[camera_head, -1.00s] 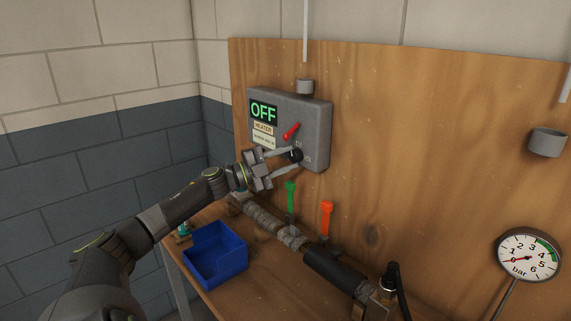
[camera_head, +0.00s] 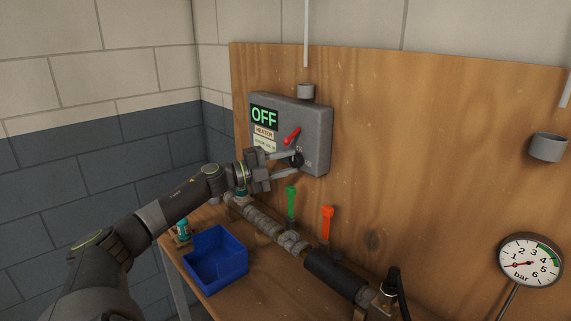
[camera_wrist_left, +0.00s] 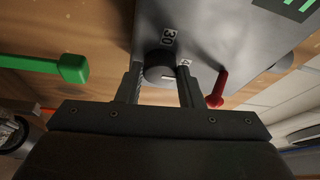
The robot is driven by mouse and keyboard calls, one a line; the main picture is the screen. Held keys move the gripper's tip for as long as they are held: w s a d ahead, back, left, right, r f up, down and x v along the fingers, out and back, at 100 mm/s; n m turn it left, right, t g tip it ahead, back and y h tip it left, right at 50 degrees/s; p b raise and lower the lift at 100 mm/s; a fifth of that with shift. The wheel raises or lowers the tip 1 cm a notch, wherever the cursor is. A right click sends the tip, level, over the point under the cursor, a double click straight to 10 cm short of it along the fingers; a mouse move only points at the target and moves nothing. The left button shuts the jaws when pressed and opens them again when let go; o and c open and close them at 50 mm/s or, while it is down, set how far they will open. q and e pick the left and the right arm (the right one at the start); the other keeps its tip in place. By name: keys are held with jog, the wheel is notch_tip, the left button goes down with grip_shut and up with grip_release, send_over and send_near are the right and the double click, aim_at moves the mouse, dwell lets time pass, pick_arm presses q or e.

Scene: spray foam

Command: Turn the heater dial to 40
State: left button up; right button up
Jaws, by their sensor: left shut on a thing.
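The grey heater box (camera_head: 316,135) is mounted on the wooden panel, with a green "OFF" display (camera_head: 264,117) and a red lever (camera_head: 291,136). The black dial (camera_head: 297,159) is on the lower right of its face. My left gripper (camera_head: 292,162) is shut on the dial, a finger on each side. In the left wrist view the dial (camera_wrist_left: 158,62) sits between the fingers of the left gripper (camera_wrist_left: 160,72), with a "30" mark beside it. Another mark near it is partly hidden. The dial's exact setting cannot be read. My right gripper is not in view.
Below the box stand a green-handled valve (camera_head: 291,203) and an orange-handled valve (camera_head: 326,222) on a pipe line. A blue bin (camera_head: 217,262) is on the bench at left. A pressure gauge (camera_head: 530,260) is at the right.

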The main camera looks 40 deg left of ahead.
aim_at(292, 163)
pick_arm(q)
jog(key=o, duration=1)
jog(key=shift+c, duration=0.2)
jog(key=shift+b+v, duration=0.7)
jog(key=shift+v, duration=0.95)
jog(key=p+v, duration=0.5)
jog(key=v, duration=0.9)
jog(key=shift+s+a, duration=0.1)
